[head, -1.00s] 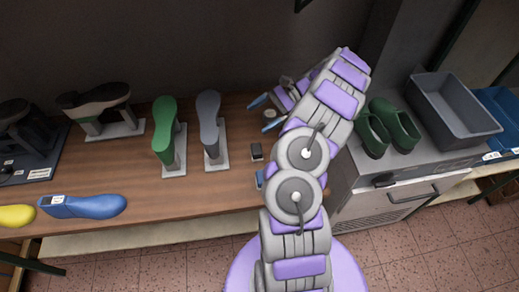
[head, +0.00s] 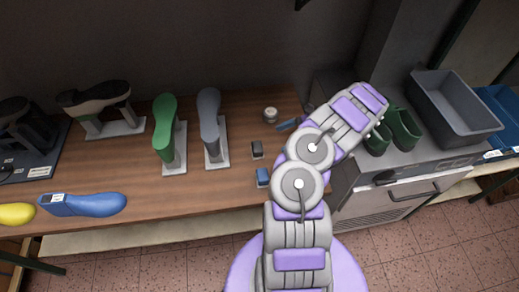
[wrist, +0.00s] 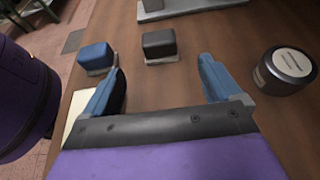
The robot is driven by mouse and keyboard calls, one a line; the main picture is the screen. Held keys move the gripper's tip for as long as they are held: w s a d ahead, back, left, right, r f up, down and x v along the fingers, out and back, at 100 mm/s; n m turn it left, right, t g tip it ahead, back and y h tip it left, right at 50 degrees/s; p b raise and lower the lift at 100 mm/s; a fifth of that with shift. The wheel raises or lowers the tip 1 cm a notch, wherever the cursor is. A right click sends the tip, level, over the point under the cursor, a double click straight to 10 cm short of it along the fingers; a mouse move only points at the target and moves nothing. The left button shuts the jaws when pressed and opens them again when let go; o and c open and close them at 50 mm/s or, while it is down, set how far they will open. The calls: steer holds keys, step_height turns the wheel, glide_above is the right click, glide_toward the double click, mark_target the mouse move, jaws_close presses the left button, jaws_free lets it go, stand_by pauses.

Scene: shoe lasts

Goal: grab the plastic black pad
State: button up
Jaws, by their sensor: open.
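The black pad (head: 257,149) is a small dark block on a light base, on the wooden table left of my arm. In the wrist view the black pad (wrist: 159,44) stands beyond the fingertips, roughly between their lines and apart from both. My gripper (wrist: 160,70) is open and empty, with its two blue fingers spread. In the head view my arm hides most of it; a blue finger (head: 288,124) shows right of the pad.
A similar blue pad (head: 262,177) sits near the table's front edge, close to the left finger in the wrist view (wrist: 95,56). A round tin (head: 270,115) stands behind the black pad. Grey (head: 211,125) and green (head: 165,130) shoe forms stand to the left.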

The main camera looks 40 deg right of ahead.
glide_toward(257, 148)
steer(key=x, duration=0.4)
steer(key=shift+w+f+b, duration=0.1)
steer(key=shift+f+b, duration=0.25)
steer(key=shift+b, duration=0.05)
steer(key=shift+w+a+f, duration=0.2)
steer(key=shift+w+d+f, duration=0.3)
steer(key=shift+d+f, duration=0.1)
steer(key=shift+d, duration=0.05)
steer(key=shift+w+a+f+b, duration=0.15)
steer(key=shift+a+f+b, duration=0.1)
steer(key=shift+b, duration=0.15)
steer(key=x, duration=0.1)
steer(key=b+x, duration=0.1)
steer(key=x, duration=0.1)
steer(key=r+x, duration=0.1)
steer(key=x, duration=0.1)
steer(key=shift+a+f, duration=0.1)
steer(key=shift+a, duration=0.35)
steer(key=shift+d, duration=0.4)
steer(key=shift+c, duration=0.4)
steer(key=shift+d+f, duration=0.15)
steer(key=shift+d, duration=0.2)
steer(key=c, duration=0.3)
steer(key=shift+a, duration=0.55)
steer(key=c, duration=0.6)
steer(key=shift+c, duration=0.5)
steer(key=shift+d, duration=0.15)
